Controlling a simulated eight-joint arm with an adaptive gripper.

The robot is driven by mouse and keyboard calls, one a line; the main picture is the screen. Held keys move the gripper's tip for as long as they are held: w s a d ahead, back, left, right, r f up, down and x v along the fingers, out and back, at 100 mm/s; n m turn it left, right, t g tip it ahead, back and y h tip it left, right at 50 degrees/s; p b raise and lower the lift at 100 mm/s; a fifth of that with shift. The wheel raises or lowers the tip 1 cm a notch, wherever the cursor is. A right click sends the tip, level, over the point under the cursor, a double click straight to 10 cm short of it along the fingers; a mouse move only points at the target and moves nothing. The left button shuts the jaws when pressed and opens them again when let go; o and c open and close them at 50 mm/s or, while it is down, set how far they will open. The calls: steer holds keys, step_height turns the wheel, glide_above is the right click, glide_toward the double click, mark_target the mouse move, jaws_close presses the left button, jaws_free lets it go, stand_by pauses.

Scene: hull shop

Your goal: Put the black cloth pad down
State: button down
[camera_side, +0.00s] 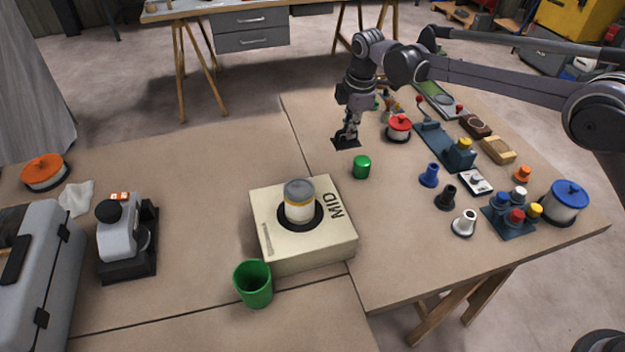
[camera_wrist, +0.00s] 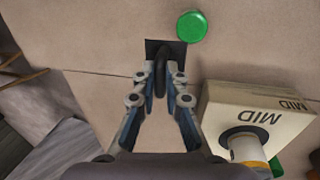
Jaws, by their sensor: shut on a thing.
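The black cloth pad (camera_side: 346,142) is a small dark square at the table's far side, under my gripper (camera_side: 349,132). In the wrist view, the pad (camera_wrist: 151,45) shows between and beyond the fingertips of my gripper (camera_wrist: 161,75). A dark loop or fold of it rises between the fingers, and my gripper is shut on it. The pad appears at or very close to the table top; I cannot tell if it touches.
A green cylinder (camera_side: 362,167) stands close beside the pad, also in the wrist view (camera_wrist: 192,26). The MID box (camera_side: 335,238) with a jar (camera_side: 299,203) on it is nearer the camera. Several pots and tools crowd the right. Bare table lies left of the pad.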

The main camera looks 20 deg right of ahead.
steer(key=a+f, duration=0.1)
steer(key=a, duration=0.1)
steer(key=a+f, duration=0.2)
steer(key=a, duration=0.1)
steer(key=w+a+f, duration=0.1)
steer(key=a+f, duration=0.1)
steer(key=a, duration=0.1)
steer(key=shift+a, duration=0.1)
steer(key=shift+f, duration=2)
steer(key=shift+f, duration=0.15)
steer(key=c, duration=1.4)
jaws_free()
